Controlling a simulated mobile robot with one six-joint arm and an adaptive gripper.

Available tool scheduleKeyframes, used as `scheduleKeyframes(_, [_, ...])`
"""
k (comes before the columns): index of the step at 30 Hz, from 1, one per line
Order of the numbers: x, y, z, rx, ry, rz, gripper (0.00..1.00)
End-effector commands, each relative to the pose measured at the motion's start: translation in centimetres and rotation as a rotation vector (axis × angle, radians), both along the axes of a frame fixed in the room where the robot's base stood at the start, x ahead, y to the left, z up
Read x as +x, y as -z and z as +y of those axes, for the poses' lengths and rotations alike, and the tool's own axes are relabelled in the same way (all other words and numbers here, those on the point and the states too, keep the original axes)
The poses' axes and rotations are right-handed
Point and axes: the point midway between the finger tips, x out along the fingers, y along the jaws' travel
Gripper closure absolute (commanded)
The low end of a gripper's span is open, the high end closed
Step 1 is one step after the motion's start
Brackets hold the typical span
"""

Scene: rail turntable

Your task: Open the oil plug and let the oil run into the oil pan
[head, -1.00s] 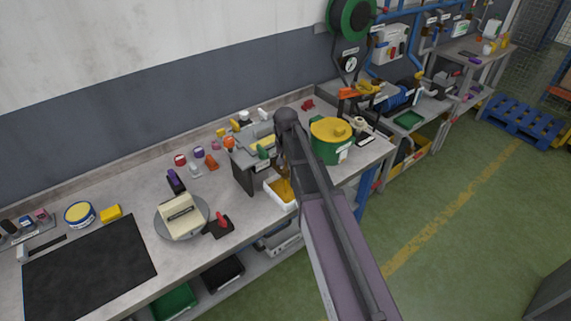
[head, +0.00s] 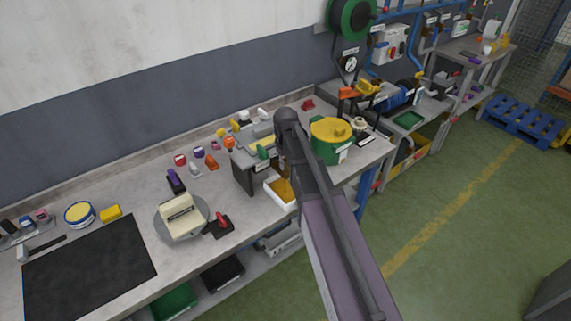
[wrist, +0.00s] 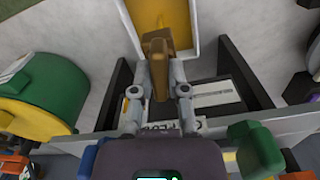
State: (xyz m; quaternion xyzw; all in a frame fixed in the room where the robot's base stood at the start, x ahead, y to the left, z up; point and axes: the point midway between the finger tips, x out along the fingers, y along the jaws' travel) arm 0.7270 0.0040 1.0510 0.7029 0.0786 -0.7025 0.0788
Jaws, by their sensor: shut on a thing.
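My gripper (wrist: 158,92) is shut on a brass-brown piece (wrist: 160,66), which looks like the oil plug; its far end reaches over the edge of the oil pan. The oil pan (wrist: 202,12) is white and holds yellow-amber oil. In the head view the oil pan (head: 270,193) sits at the front of the bench, just below my gripper (head: 284,160). A grey housing with dark side walls (head: 243,176) stands behind the pan, and its dark wall shows in the wrist view (wrist: 250,75). The plug's seat is hidden by my gripper.
A green drum with a yellow top (head: 328,148) stands close to the right of my arm. Small coloured parts lie left of the housing. A round grey plate with a cream block (head: 181,217) and a black mat (head: 90,270) are farther left.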

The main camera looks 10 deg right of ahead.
Motion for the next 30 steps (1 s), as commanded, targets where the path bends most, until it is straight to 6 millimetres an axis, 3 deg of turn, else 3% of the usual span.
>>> scheduleKeyframes(14, [-0.1, 0.04, 0.01, 0.001, -0.032, 0.002, 1.0])
scheduleKeyframes(15, [-0.11, 0.04, 0.0, 0.001, -0.031, 0.002, 0.77])
scheduleKeyframes(18, [-0.1, 0.04, 0.01, 0.001, -0.031, 0.002, 0.47])
scheduleKeyframes(30, [-0.03, 0.01, 0.0, 0.0, -0.029, 0.0, 0.46])
